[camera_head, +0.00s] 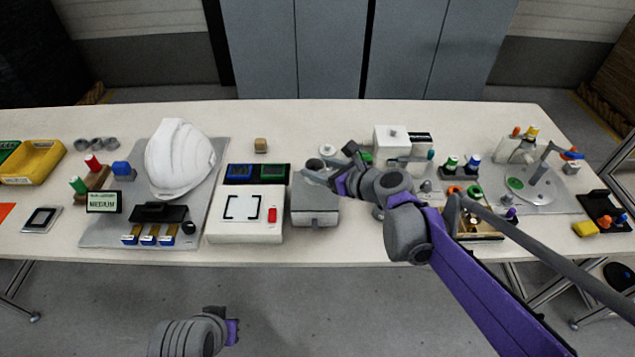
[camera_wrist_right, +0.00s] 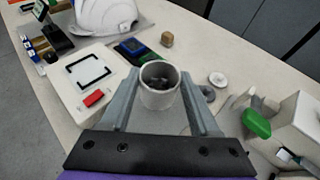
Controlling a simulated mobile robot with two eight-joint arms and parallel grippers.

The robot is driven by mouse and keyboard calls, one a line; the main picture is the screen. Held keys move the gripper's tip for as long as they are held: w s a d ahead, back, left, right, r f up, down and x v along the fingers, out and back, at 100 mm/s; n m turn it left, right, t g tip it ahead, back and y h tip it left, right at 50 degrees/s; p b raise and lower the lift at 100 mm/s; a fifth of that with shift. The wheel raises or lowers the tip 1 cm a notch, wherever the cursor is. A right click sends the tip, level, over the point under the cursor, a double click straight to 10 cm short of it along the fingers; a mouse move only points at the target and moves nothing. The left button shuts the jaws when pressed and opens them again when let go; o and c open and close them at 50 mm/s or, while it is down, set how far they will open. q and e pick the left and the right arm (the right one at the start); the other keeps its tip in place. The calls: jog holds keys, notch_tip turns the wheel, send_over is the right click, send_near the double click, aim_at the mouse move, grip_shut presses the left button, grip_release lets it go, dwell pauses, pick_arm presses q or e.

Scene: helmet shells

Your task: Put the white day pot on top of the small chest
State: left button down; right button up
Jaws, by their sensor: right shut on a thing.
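The white day pot (camera_wrist_right: 159,97) stands upright between the two fingers of my right gripper (camera_wrist_right: 163,103) in the wrist view. The gripper is shut on it, one finger on each side. The pot's open top shows something dark grey inside. In the head view the pot (camera_head: 314,164) is at the tip of my right gripper (camera_head: 318,173), partly hidden. The small chest (camera_head: 315,208) is the grey box below, near the table's front. The pot is over the chest's far part; I cannot tell whether it touches the top. My left gripper does not show.
A white box with a black frame and red switch (camera_head: 246,228) stands just left of the chest. Blue and green trays (camera_head: 256,172) lie behind it. A small white disc (camera_head: 327,150) lies behind the pot. A white box (camera_head: 392,139) stands at back right.

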jog(key=shift+f, duration=2.2)
jog(key=shift+b, duration=0.3)
jog(key=shift+f, duration=0.2)
jog(key=o, duration=1.3)
jog(key=shift+r, duration=0.1)
jog(key=shift+r, duration=0.1)
